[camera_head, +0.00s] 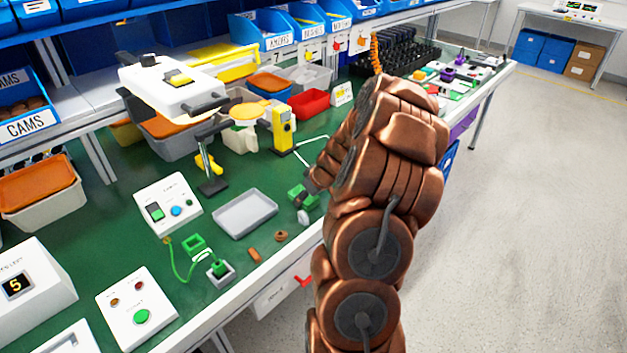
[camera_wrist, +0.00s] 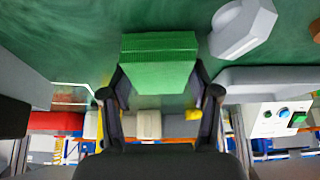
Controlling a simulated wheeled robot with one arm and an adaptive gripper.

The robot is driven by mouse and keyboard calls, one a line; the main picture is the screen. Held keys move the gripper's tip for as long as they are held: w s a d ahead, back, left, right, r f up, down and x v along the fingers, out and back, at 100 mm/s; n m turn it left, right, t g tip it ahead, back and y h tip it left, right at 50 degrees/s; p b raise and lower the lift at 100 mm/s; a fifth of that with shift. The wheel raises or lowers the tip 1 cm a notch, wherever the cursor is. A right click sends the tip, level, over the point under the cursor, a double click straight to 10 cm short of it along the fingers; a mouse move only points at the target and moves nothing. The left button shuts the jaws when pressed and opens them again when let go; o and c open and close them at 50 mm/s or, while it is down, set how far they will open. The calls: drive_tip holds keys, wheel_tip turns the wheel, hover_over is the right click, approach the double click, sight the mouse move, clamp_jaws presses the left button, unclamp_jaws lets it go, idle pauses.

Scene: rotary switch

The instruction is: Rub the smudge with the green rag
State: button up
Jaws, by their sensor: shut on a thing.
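The green rag (camera_wrist: 159,62) is a ribbed block held between the two dark fingers of my gripper (camera_wrist: 160,78). My gripper is shut on it, over the green bench top. In the head view, green shows beside the end of my arm (camera_head: 298,192), which hides most of my gripper. A reddish-brown smudge (camera_wrist: 70,96) lies inside a thin white outline on the bench, left of the rag in the wrist view and apart from it. In the head view my arm covers the smudge, and only part of the white outline (camera_head: 312,143) shows. I cannot tell whether the rag touches the bench.
A pale grey knob-like piece (camera_wrist: 243,28) stands close to the rag. A grey tray (camera_head: 246,213) lies left of my arm, with small brown pieces (camera_head: 281,236) in front. A yellow device (camera_head: 282,130) and a red bin (camera_head: 309,103) stand behind.

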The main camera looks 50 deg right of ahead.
drive_tip(key=shift+w+r, duration=0.25)
drive_tip(key=shift+r, duration=0.85)
drive_tip(key=shift+s+d+r, duration=0.15)
drive_tip(key=shift+s+r, duration=0.1)
drive_tip(key=shift+r, duration=2.6)
